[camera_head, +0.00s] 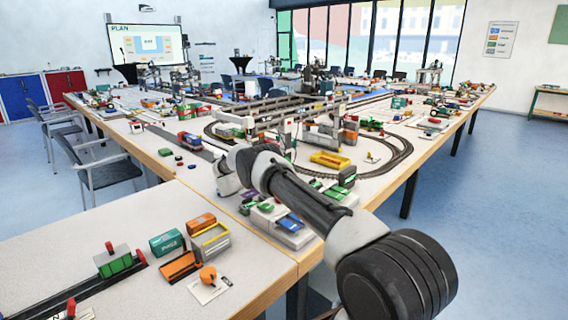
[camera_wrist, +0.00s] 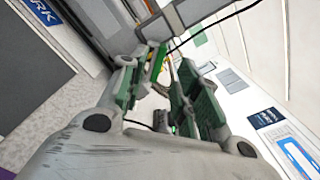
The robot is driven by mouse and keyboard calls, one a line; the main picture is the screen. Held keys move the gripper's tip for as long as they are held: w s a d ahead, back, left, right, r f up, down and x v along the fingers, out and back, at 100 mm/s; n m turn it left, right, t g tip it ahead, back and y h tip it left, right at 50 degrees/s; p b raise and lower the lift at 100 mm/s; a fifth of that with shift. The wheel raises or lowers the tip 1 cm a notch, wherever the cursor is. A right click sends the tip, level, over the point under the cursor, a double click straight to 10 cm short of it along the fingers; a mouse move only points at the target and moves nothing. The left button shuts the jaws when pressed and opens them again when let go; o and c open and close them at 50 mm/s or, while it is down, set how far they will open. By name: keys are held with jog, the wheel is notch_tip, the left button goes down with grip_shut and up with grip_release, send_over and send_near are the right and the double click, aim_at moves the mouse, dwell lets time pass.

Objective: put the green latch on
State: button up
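In the wrist view my gripper (camera_wrist: 166,76) has two grey fingers with green pads. A gap shows between them, and I see nothing clearly clamped in it. A slim bright green piece (camera_wrist: 157,62) stands near the left fingertip, against a grey and white structure. It may be the green latch, but I cannot tell for sure, nor whether the finger touches it. Small green parts (camera_head: 336,192) lie beside the arm there, too small to identify as a latch.
A model gantry crane (camera_head: 285,115) stands over looped track (camera_head: 388,160) beyond my arm. A yellow tray (camera_head: 330,159) lies inside the loop. A near table (camera_head: 90,222) holds small containers. In the wrist view a black cable (camera_wrist: 215,25) crosses above the fingers.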

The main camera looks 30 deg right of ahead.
jog(key=x, duration=0.6)
jog(key=shift+w+d, duration=0.1)
jog(key=shift+d, duration=0.25)
jog(key=shift+c, duration=0.2)
grip_shut()
